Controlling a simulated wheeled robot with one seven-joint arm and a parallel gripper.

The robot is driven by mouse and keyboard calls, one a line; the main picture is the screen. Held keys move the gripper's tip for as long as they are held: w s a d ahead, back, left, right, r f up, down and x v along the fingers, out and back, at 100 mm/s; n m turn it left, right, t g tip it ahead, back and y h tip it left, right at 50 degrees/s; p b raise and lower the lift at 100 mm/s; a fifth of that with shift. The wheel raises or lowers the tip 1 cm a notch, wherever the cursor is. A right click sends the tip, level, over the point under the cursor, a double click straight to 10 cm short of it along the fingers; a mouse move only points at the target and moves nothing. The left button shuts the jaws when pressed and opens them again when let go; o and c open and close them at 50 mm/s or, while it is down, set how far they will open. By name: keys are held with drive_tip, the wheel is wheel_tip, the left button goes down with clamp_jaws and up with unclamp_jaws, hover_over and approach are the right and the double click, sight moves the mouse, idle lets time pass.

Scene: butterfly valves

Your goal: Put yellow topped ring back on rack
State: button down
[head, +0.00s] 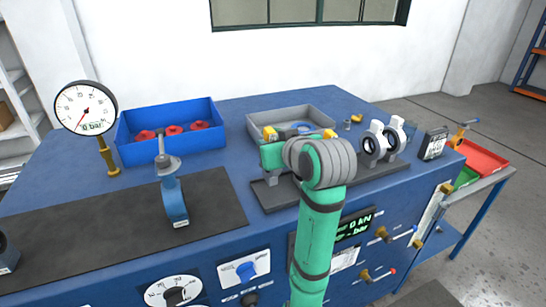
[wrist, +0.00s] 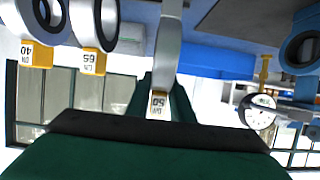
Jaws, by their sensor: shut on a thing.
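My gripper (wrist: 163,93) is shut on a grey ring with a yellow top tag reading DN 50 (wrist: 158,104), seen upside down in the wrist view. Another yellow top (head: 330,134) shows behind my wrist.
White-and-black rings (head: 375,142) stand at the rack's right end. A grey bin (head: 300,112) lies behind the rack, and a blue bin (head: 172,115) holds red parts. A blue valve body (head: 174,200) and a pressure gauge (head: 86,107) stand to the left.

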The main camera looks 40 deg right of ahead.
drive_tip(key=shift+d+f, duration=0.35)
drive_tip(key=shift+d, duration=0.05)
wheel_tip(320, 180, down, 3)
drive_tip(key=shift+d+f, duration=0.1)
drive_tip(key=shift+d, duration=0.05)
drive_tip(key=shift+w, duration=0.1)
drive_tip(key=shift+s+f, duration=0.2)
drive_tip(key=c, duration=1.6)
unclamp_jaws()
drive_tip(key=shift+o, duration=0.2)
drive_tip(key=shift+w, duration=0.1)
